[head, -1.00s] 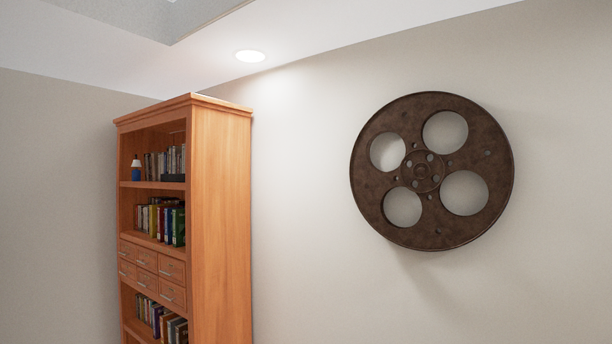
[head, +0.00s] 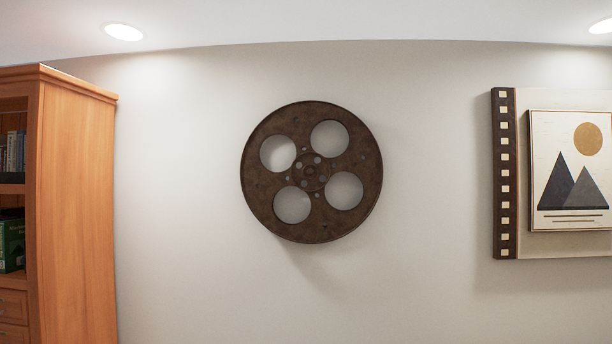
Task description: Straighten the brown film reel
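The brown film reel (head: 312,226) hangs on the pale wall in the middle of the head view. It is a round, dark brown disc with several large round holes and a small hub with little holes at its centre. The large holes sit slightly turned from an even square, with the upper right one higher than the upper left one. A soft shadow falls on the wall below it. My gripper is not in view.
A tall orange-brown wooden bookcase (head: 76,200) with books stands at the left. At the right hang a dark film-strip panel (head: 504,175) and a framed mountain picture (head: 572,171). Ceiling lights (head: 123,32) shine above. The wall around the reel is bare. The floor is not visible.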

